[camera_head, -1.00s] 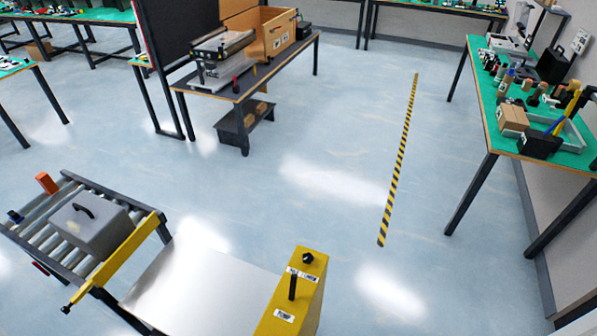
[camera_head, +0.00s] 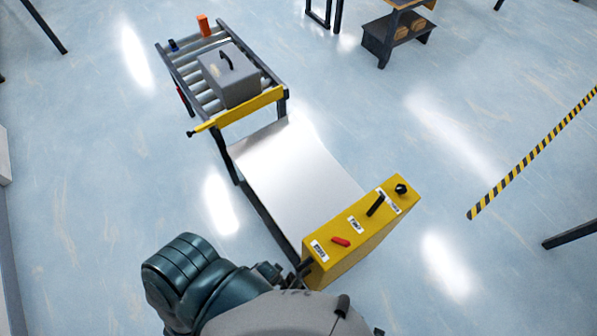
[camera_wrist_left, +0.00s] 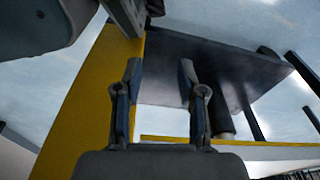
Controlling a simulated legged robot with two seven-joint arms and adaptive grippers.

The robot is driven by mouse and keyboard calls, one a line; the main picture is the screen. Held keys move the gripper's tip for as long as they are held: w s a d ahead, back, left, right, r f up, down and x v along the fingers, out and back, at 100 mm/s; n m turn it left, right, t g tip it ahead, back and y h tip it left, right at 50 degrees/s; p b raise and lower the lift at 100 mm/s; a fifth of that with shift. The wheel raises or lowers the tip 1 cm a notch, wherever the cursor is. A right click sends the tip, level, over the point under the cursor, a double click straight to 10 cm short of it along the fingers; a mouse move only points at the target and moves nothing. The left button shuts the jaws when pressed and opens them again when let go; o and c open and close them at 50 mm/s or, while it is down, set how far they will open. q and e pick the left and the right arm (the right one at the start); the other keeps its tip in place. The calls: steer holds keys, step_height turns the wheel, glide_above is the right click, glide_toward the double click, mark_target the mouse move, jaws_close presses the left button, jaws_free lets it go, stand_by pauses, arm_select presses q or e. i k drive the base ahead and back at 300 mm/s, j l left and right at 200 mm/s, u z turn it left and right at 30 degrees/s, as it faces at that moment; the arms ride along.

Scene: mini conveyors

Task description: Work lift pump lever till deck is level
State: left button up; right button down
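The lift has a pale deck (camera_head: 292,175) and a yellow control box (camera_head: 365,235) at its near right end. The deck looks lower than the conveyor's yellow bar (camera_head: 235,111). My left gripper (camera_wrist_left: 160,70) is open and empty, its fingers apart beside yellow framing and a dark panel. In the head view it is mostly hidden by my arm at the box's near left corner. My right gripper is not in view.
A roller conveyor (camera_head: 190,75) stands beyond the deck, carrying a grey case (camera_head: 230,75) with a black handle and an orange block (camera_head: 204,25). A wooden-topped bench (camera_head: 405,5) stands at the back. Floor to the right is clear up to striped tape (camera_head: 530,155).

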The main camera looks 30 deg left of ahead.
mark_target(382, 199)
steer(key=u, duration=0.3)
steer(key=l+u, duration=0.4)
steer(key=l, duration=0.35)
steer(key=l+u, duration=0.4)
steer(key=l, duration=0.35)
steer(key=k+l, duration=0.1)
steer(key=l, duration=0.8)
steer(key=k+l+u, duration=0.1)
steer(key=l, duration=0.35)
steer(key=k+l, duration=0.15)
steer(key=l, duration=0.3)
